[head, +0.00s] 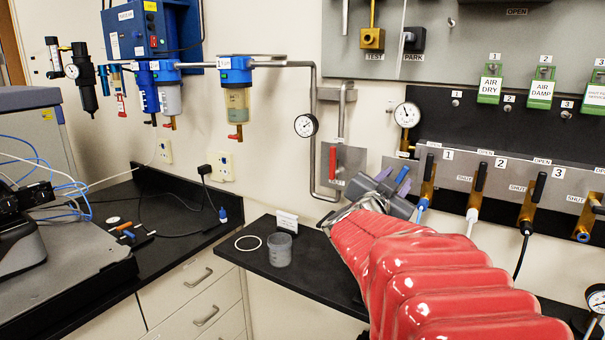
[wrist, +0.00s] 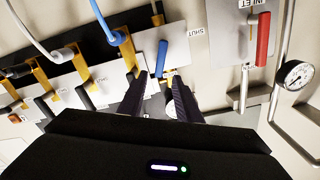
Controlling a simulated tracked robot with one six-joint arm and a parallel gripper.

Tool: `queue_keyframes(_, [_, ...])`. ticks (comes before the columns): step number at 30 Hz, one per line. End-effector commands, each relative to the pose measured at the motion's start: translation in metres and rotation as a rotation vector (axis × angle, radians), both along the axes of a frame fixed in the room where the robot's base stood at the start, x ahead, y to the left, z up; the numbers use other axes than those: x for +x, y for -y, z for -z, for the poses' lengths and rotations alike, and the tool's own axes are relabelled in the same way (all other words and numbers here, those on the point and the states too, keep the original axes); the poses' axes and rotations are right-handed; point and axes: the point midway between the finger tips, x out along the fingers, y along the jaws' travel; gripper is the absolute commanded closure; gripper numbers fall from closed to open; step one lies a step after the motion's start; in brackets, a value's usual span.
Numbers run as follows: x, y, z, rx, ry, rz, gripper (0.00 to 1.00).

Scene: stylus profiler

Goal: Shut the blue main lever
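The blue main lever (wrist: 161,58) stands on a pale metal plate (wrist: 143,40) in the wrist view. A SHUT label (wrist: 195,28) is beside it. In the wrist view my gripper (wrist: 153,77) is open, with one dark finger on each side of the lever's lower end in the picture. The fingers look apart from the lever. I cannot tell how deep the lever reaches between them.
A red inlet lever (wrist: 263,38) and a gauge (wrist: 297,73) are to the right in the wrist view. Several numbered brass valves with black levers (head: 480,177) are right of my gripper in the head view. A clear cup (head: 280,250) stands on the black bench (head: 255,275).

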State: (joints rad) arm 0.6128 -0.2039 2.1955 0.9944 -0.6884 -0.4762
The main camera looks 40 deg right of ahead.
Motion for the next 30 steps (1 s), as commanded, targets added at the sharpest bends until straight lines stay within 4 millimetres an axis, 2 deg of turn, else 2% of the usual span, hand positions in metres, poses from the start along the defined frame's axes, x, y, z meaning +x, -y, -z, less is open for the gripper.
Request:
queue_keyframes(11, [-0.001, -0.004, 0.0, -0.001, -0.001, 0.001, 0.69])
queue_keyframes(17, [0.008, -0.015, 0.0, 0.005, -0.005, -0.045, 0.83])
queue_keyframes(20, [0.026, -0.036, 0.001, 0.015, -0.018, -0.132, 0.9])
queue_keyframes(23, [0.05, -0.073, 0.004, 0.031, -0.046, -0.268, 0.97])
queue_keyframes(24, [0.06, -0.091, 0.007, 0.041, -0.063, -0.332, 1.0])
queue_keyframes(27, [0.081, -0.143, 0.017, 0.068, -0.119, -0.499, 1.0])
queue_keyframes(30, [0.092, -0.196, 0.032, 0.101, -0.189, -0.657, 1.0])
